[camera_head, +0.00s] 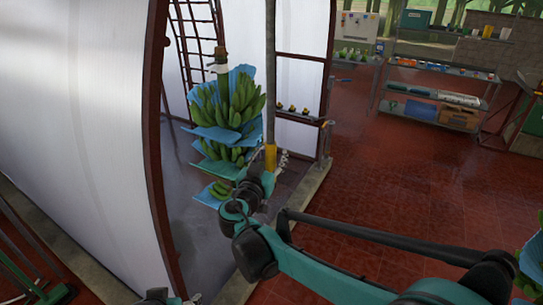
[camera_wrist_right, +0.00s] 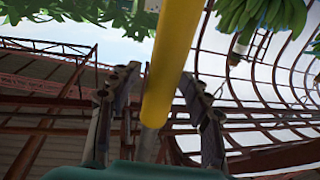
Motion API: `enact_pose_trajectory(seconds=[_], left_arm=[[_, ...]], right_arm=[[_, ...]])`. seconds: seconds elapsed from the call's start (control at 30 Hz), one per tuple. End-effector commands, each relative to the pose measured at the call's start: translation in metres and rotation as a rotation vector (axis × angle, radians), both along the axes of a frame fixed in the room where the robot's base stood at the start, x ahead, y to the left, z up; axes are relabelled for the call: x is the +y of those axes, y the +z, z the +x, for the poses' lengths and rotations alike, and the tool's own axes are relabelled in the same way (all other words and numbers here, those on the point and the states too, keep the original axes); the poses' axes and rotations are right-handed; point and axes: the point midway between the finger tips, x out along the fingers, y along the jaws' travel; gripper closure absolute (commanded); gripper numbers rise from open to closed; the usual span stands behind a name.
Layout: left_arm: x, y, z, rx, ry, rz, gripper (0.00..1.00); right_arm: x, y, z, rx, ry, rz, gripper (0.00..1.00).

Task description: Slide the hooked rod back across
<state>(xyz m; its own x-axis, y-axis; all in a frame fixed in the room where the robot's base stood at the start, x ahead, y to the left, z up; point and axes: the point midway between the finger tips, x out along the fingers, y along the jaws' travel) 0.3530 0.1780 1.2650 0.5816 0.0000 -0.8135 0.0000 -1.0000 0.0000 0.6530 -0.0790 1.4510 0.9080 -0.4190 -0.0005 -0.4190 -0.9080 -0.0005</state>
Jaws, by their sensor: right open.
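The hooked rod (camera_head: 270,75) hangs upright, a thin grey pole with a yellow lower end (camera_head: 270,157). Its top and any hook are out of the head view. My right gripper (camera_head: 270,172) is at the yellow end. In the right wrist view the yellow end (camera_wrist_right: 172,65) stands between the spread fingers of the gripper (camera_wrist_right: 160,95), with gaps on both sides. The gripper is open. A small dark and teal part of my left arm (camera_head: 160,297) shows at the bottom edge; its jaws cannot be made out.
A banana bunch (camera_head: 240,100) with blue sheets hangs just left of the rod. A white curved wall (camera_head: 90,100) with a red frame (camera_head: 158,150) stands at the left. Shelves (camera_head: 440,90) stand at the back right. Red tiled floor (camera_head: 410,170) is open at the right.

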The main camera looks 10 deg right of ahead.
Motion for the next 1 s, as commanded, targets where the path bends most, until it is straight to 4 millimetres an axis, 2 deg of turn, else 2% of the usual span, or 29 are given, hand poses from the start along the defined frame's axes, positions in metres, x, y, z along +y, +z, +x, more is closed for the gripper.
enact_pose_trajectory(seconds=[0.17,0.5,0.7,1.0], left_arm=[[0.000,0.000,0.000,0.000,0.000,0.000,0.30],[0.000,0.000,0.000,0.000,0.000,0.000,0.30],[0.000,0.000,0.000,0.000,0.000,0.000,0.30],[0.000,0.000,0.000,0.000,0.000,0.000,0.30]], right_arm=[[0.005,0.000,-0.009,0.000,0.003,0.000,0.52],[0.035,0.000,-0.073,0.000,0.005,0.000,0.52],[0.047,0.000,-0.100,0.000,0.002,0.000,0.52],[0.050,0.000,-0.109,0.000,-0.001,0.000,0.52]])
